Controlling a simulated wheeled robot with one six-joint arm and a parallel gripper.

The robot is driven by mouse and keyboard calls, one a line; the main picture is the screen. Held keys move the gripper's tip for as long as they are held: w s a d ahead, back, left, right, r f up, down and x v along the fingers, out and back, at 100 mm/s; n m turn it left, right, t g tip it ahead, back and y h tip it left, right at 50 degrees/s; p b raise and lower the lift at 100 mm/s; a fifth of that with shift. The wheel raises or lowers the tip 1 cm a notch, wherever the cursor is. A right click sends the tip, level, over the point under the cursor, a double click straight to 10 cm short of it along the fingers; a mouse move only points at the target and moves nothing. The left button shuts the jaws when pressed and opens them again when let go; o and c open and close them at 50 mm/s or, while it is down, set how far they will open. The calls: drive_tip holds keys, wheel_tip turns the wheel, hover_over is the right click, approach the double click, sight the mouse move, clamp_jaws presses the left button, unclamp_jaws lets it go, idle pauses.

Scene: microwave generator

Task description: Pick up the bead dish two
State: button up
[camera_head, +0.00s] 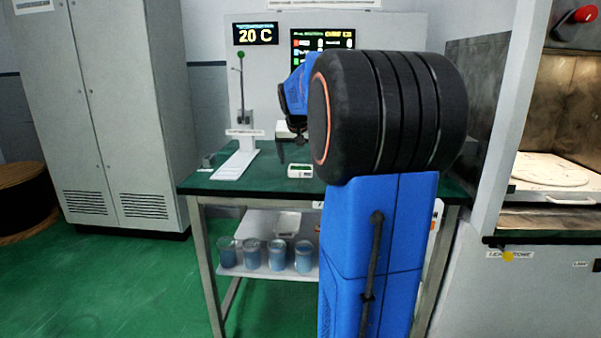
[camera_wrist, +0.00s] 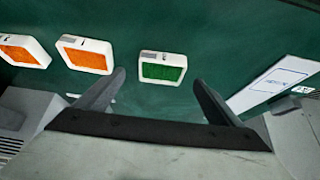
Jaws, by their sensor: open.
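In the wrist view, a square white dish with green beads (camera_wrist: 162,67) lies on the green table top. Two white dishes with orange beads lie to its left, one nearer (camera_wrist: 86,55) and one cut by the picture's edge (camera_wrist: 21,50). Their small markings are too small to read, so I cannot tell which is dish two. My gripper (camera_wrist: 160,82) is open and empty, its fingertips on either side of the green dish in the picture, apart from it. In the head view, one small white dish (camera_head: 299,171) shows below my gripper; my arm hides much of the table.
A white stand (camera_head: 240,165) with an upright rod is on the table's left, near a small grey block (camera_head: 208,160). Display screens (camera_head: 256,34) hang behind. Several blue beakers (camera_head: 277,255) stand on the lower shelf (camera_head: 250,268). An open chamber (camera_head: 550,150) is at right.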

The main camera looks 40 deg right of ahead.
sight(300, 167)
drive_tip(key=x, duration=0.5)
drive_tip(key=shift+w, duration=0.15)
drive_tip(key=shift+c, duration=0.4)
drive_tip(key=shift+r, duration=0.1)
drive_tip(key=c, duration=1.1)
drive_tip(key=shift+r, duration=0.1)
